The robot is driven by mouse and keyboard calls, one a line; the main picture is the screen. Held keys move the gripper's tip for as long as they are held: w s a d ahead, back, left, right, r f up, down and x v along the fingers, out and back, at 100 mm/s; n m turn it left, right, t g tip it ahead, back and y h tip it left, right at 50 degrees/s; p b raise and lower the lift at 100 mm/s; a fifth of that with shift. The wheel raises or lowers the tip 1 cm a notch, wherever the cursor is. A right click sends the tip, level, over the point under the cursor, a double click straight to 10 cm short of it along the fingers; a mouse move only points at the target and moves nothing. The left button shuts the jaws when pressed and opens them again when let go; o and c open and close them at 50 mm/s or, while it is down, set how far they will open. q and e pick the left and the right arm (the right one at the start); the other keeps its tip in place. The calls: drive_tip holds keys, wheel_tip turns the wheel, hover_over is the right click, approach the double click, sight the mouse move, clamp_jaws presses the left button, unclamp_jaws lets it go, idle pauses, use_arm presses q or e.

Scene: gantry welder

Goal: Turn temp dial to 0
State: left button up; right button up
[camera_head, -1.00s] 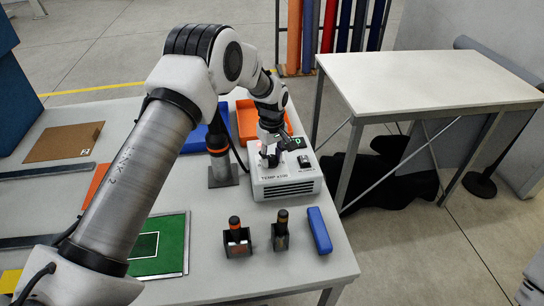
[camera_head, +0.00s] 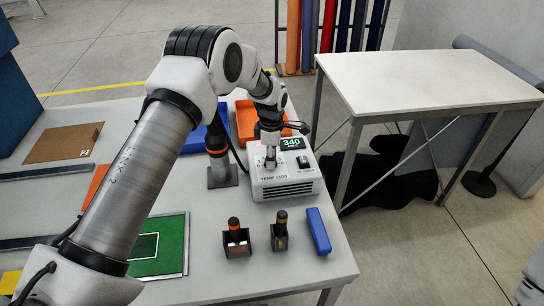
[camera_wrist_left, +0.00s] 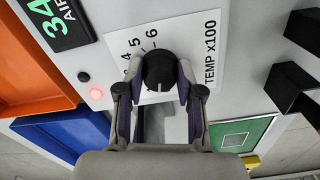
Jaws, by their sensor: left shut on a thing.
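The welding station (camera_head: 292,188) is a white box marked TEMP x100, at the right part of the table. Its display (camera_head: 291,143) reads 340 in green; part of it shows in the wrist view (camera_wrist_left: 62,18). The temp dial (camera_wrist_left: 157,70) is a round black knob on a white scale plate (camera_wrist_left: 196,38), where numbers 4, 5 and 6 are readable. My left gripper (camera_head: 269,162) reaches down onto the station's top. In the wrist view its fingers (camera_wrist_left: 158,84) are shut on the dial from both sides. They hide part of the scale. My right gripper is not in view.
A red light (camera_wrist_left: 96,93) and a black button sit beside the dial. An orange tray (camera_head: 246,122) and a blue tray (camera_head: 195,142) stand behind. A soldering iron stand (camera_head: 222,176) is close left. Two small holders and a blue block (camera_head: 319,231) lie in front.

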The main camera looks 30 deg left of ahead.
use_arm(q)
drive_tip(key=shift+s+f+n, duration=0.15)
drive_tip(key=shift+n, duration=0.5)
drive_tip(key=shift+s+f+n, duration=0.1)
drive_tip(key=shift+n, duration=0.55)
drive_tip(key=o, duration=1.2)
drive_tip(key=shift+a, duration=0.1)
drive_tip(key=shift+c, duration=0.2)
drive_tip(key=shift+w+a, duration=0.1)
wheel_tip(320, 180, up, 12)
